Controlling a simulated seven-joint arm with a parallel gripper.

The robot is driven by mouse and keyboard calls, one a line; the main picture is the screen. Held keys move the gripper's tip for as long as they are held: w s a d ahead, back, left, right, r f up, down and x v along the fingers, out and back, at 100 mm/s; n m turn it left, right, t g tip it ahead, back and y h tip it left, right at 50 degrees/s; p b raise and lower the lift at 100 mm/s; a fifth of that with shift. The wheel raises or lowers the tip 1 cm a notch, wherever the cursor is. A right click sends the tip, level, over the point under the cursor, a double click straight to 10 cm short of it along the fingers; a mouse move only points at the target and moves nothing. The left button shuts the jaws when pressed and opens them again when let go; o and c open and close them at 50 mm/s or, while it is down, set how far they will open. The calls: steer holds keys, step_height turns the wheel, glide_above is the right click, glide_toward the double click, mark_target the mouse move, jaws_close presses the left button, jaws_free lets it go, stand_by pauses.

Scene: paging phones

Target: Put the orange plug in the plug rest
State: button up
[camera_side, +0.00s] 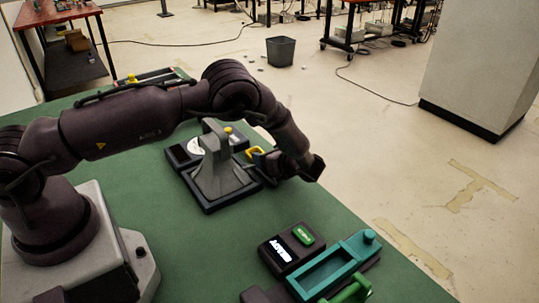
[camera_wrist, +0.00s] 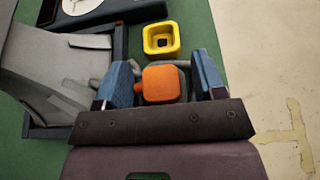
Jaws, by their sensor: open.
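The orange plug (camera_wrist: 162,83) lies between the two blue fingers of my gripper (camera_wrist: 164,62) in the wrist view. The fingers are open, with a gap on both sides of the plug. A grey rounded piece shows around or behind the plug; I cannot tell whether it is part of it. A yellow square piece (camera_wrist: 161,39) with a dark opening lies just beyond the fingertips, and it also shows in the side view (camera_side: 256,153). I cannot tell for sure which piece is the plug rest. In the side view my arm hides the orange plug.
A grey stand (camera_side: 220,168) on a dark base is close beside my gripper, left in the wrist view. A teal tray (camera_side: 318,278), a green handle (camera_side: 350,291) and a black box with a display (camera_side: 284,248) are at the table's front. The table edge is close on the right.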

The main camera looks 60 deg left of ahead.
steer(key=shift+r, duration=0.25)
steer(key=v, duration=1.2)
steer(key=s+a+r+n+h, duration=0.1)
steer(key=s+r+n+h, duration=0.3)
steer(key=r, duration=0.6)
steer(key=s+a+r+n+h, duration=0.25)
steer(key=s+r+n, duration=0.25)
steer(key=r, duration=0.4)
steer(key=s+d+r+n+t+h, duration=0.1)
steer(key=s+r+n+t+h, duration=0.1)
steer(key=s, duration=0.7)
steer(key=s+d+r+n+t+h, duration=0.1)
steer(key=s+r+n+t+h, duration=0.2)
steer(key=s, duration=0.6)
step_height(320, 180, up, 3)
steer(key=n+h, duration=0.2)
steer(key=n, duration=0.2)
steer(key=shift+s+d+t, duration=0.2)
steer(key=shift+s+t, duration=0.1)
steer(key=shift+s, duration=0.1)
